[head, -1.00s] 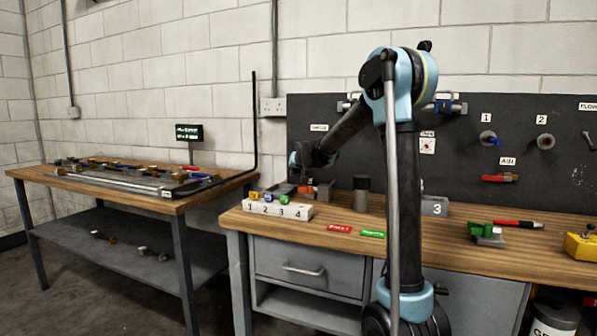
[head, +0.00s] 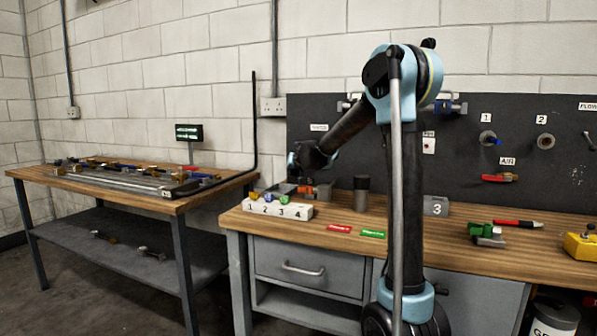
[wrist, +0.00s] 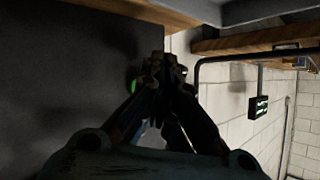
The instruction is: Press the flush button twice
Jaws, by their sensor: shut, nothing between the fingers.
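My gripper (wrist: 160,65) is shut with nothing in it, seen from behind in the wrist view. Its fingertips are close to the dark wall panel (wrist: 60,60). A small green round part (wrist: 133,86), possibly the flush button, shows on the panel just left of the fingers and is partly hidden by them. I cannot tell whether the fingers touch it. In the head view my gripper (head: 294,160) is small and dark at the panel's left end, below a small white label (head: 319,127) that I cannot read. No button is clear there.
A white numbered block (head: 278,209) with coloured pieces stands on the bench below my gripper. A dark cylinder (head: 361,190) stands to its right. A display (head: 188,132) with green text stands on the left table. A black pipe (head: 254,120) rises between the tables.

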